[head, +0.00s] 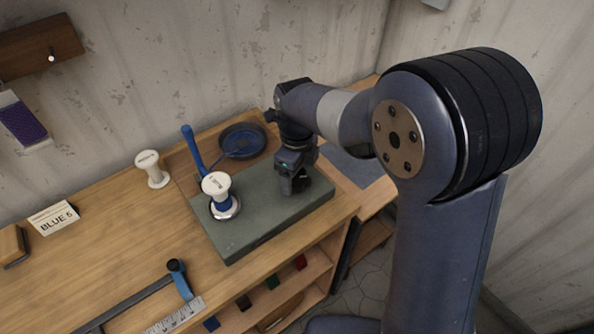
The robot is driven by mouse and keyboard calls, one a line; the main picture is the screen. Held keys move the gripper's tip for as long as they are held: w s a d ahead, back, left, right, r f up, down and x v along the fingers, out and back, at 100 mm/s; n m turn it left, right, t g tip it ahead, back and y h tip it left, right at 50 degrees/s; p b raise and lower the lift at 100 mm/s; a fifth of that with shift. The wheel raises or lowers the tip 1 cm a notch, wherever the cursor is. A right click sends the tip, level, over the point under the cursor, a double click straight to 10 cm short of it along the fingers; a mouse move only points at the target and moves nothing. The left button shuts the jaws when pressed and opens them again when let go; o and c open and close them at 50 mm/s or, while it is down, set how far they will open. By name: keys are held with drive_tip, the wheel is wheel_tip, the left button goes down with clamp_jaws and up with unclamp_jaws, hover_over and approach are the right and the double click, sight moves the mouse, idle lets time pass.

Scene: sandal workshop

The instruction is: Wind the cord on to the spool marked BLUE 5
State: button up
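A white spool (217,186) stands on a round metal seat (226,210) on the green block. Its top bears small lettering, too small to read surely. Blue shows around its middle. A blue upright handle (192,147) leans just behind it. Blue cord (233,154) runs from a dark round dish (257,139) towards the spool. A second white spool (152,171) stands bare on the bench to the left. My gripper (295,188) points down at the green block, right of the spool and apart from it. Its fingers are dark and small, so their opening is unclear.
A card (54,217) reading BLUE 5 stands on the wooden bench (110,240). The green block (250,228) lies near the bench's right end. A ruler (176,316) and a blue-ended bar tool (181,281) lie in front. Shelves (290,294) hold small coloured items below.

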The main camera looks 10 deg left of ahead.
sight(297, 176)
drive_tip(key=shift+o, duration=0.7)
wheel_tip(297, 176, up, 11)
drive_tip(key=shift+b, duration=0.35)
drive_tip(key=shift+f, duration=0.15)
idle(0.4)
